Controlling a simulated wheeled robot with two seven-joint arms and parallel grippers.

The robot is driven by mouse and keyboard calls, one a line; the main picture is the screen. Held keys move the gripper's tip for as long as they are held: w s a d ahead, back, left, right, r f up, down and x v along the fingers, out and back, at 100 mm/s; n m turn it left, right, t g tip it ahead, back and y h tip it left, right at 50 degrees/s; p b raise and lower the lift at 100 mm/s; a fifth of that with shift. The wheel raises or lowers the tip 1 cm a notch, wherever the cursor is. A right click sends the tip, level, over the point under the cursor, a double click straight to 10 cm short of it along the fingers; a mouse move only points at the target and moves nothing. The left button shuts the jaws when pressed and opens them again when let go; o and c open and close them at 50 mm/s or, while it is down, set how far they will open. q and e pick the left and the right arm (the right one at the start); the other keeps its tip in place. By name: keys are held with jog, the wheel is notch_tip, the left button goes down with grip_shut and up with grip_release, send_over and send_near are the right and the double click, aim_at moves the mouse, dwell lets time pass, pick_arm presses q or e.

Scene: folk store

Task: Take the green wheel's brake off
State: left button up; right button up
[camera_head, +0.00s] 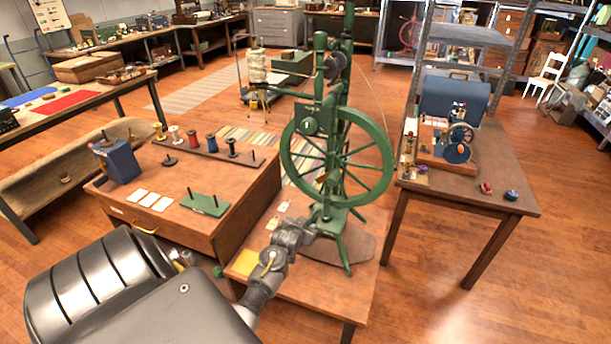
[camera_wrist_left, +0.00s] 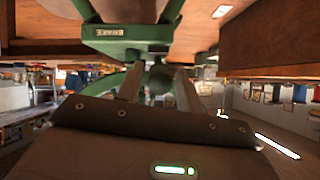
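The green spinning wheel (camera_head: 388,168) stands upright in its green frame on a low wooden table in the head view. My left gripper (camera_head: 312,229) is low at the near left side of the frame, below the wheel. In the left wrist view a green part with an upside-down "BRAKE" label (camera_wrist_left: 112,32) is at the top. My left gripper (camera_wrist_left: 158,88) has its two fingers apart there. A green rounded part (camera_wrist_left: 158,77) shows between or beyond the fingers; I cannot tell whether they touch it. The brake's own setting is not clear. My right gripper is not in view.
A table (camera_head: 490,165) with a small machine and a blue case (camera_head: 455,100) is at the right. Open floor lies at the lower right.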

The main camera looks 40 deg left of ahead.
pick_arm(q)
jog(key=shift+o, duration=0.4)
jog(key=shift+f, duration=0.1)
jog(key=shift+s, duration=0.1)
jog(key=shift+s+d, duration=0.1)
jog(key=shift+s, duration=0.05)
jog(key=v, duration=1)
jog(key=shift+r+b, duration=0.2)
jog(key=shift+b, duration=0.25)
jog(key=shift+s, duration=0.1)
